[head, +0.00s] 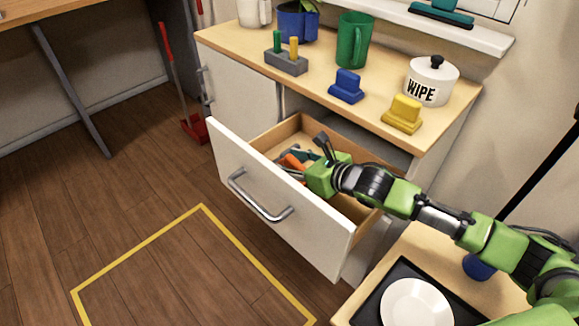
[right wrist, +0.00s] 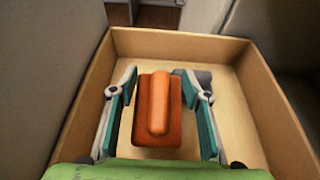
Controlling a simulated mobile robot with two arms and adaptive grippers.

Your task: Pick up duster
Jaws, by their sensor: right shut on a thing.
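The orange duster (right wrist: 158,112), a block with a raised grip along its top, is inside the open drawer (head: 280,200). It also shows in the head view (head: 291,161), partly hidden by my gripper. My right gripper (right wrist: 157,105) reaches down into the drawer, with one teal-padded finger on each side of the duster, and is shut on it. In the head view the right gripper (head: 300,162) sits within the drawer walls. Whether the duster touches the drawer floor cannot be told. My left gripper is not in view.
A blue block (head: 347,88), a yellow block (head: 402,115), a white WIPE pot (head: 431,82) and a green mug (head: 354,42) stand on the counter above. A plate (head: 416,303) lies on a dark tray at lower right. A grey shape (right wrist: 204,80) lies behind the duster.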

